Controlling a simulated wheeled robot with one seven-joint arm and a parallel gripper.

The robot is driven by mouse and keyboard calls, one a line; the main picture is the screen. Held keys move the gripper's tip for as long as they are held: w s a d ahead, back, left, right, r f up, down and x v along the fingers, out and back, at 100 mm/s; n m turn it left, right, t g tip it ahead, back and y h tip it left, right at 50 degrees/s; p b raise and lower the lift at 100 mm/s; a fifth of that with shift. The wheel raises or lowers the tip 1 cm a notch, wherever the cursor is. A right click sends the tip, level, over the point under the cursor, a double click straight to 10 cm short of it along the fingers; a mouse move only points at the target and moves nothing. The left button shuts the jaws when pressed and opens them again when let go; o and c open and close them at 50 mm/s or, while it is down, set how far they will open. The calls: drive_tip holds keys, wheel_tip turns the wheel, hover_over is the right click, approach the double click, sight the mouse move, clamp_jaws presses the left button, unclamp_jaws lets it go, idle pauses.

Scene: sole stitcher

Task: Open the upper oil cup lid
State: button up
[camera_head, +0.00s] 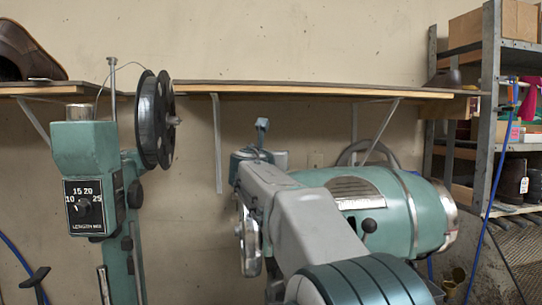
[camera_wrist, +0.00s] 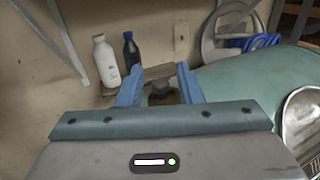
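In the wrist view, my gripper (camera_wrist: 159,70) has its two blue fingers spread apart. A small dark rounded piece (camera_wrist: 161,88), which may be the upper oil cup lid, shows between and beyond the fingers, with a brownish part around it. I cannot tell whether it touches either finger or whether it is raised. In the head view, the teal sole stitcher shows as a post with a length dial (camera_head: 83,207) on the left and a teal drum-shaped body (camera_head: 415,215) on the right. My grey arm covers part of the machine, and the lid cannot be made out there.
A black spool (camera_head: 150,118) is mounted by the post. A wooden wall shelf (camera_head: 300,89) runs behind the machine. A metal rack (camera_head: 490,110) stands at the right. A white bottle (camera_wrist: 105,60) and a dark bottle (camera_wrist: 131,50) stand beyond my fingers, near the wall.

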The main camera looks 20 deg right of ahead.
clamp_jaws()
